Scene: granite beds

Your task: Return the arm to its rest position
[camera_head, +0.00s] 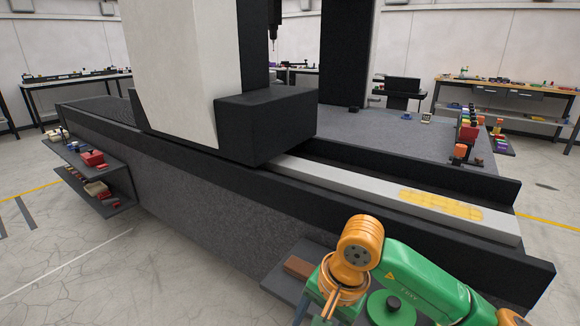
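My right arm, green with orange joints, comes in from the lower right. It is bent at an orange joint, and its gripper (329,304) points down over a grey shelf at the front of the granite bed. The thin orange fingers are small and partly cut off, so I cannot tell whether they are open or shut, or whether they hold anything. A green box-like shape (312,293) shows beside the fingers; I cannot tell whether they touch. My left arm and gripper are not in view.
A long granite bed (215,185) with dark rails fills the middle. A brown block (298,266) lies on the shelf, and a green disc with a black knob (388,307) shows close to my arm. Side shelves (122,207) with red parts stand at left. Floor at lower left is clear.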

